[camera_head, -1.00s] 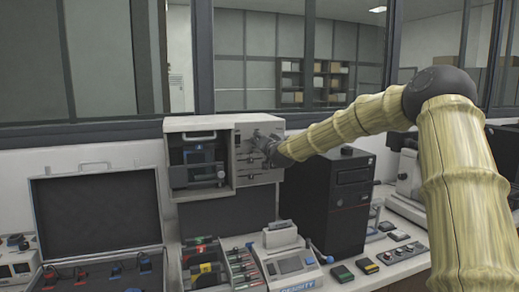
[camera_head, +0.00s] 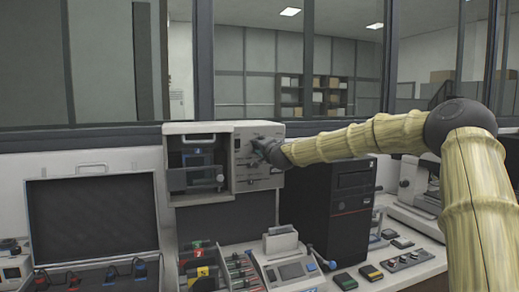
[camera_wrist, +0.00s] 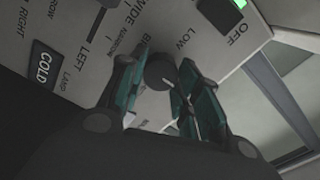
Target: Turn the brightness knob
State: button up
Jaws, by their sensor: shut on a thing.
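The brightness knob (camera_wrist: 159,72) is a small dark round knob on a pale panel. In the wrist view it sits between my fingertips, next to the word "LOW" and a label starting "BRI" that a finger partly covers. My gripper (camera_wrist: 163,78) has its two teal-padded fingers shut on the knob from both sides. In the head view my gripper (camera_head: 262,150) reaches from the right to the upper part of the panel on a grey boxy instrument (camera_head: 250,182) and hides the knob there. The knob's pointer mark cannot be made out.
A black computer tower (camera_head: 342,215) stands beneath my forearm. An open case (camera_head: 92,225) and small devices crowd the bench.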

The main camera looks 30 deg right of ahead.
jog(key=shift+d, duration=0.1)
dwell(0.3)
jog(key=o, duration=1)
jog(key=shift+s+d, duration=0.1)
jog(key=shift+d, duration=0.05)
jog(key=shift+o, duration=0.2)
jog(key=shift+a, duration=0.2)
jog(key=v, duration=1.1)
jog(key=shift+s, duration=0.4)
jog(key=shift+a+f, duration=0.1)
jog(key=shift+a, duration=0.05)
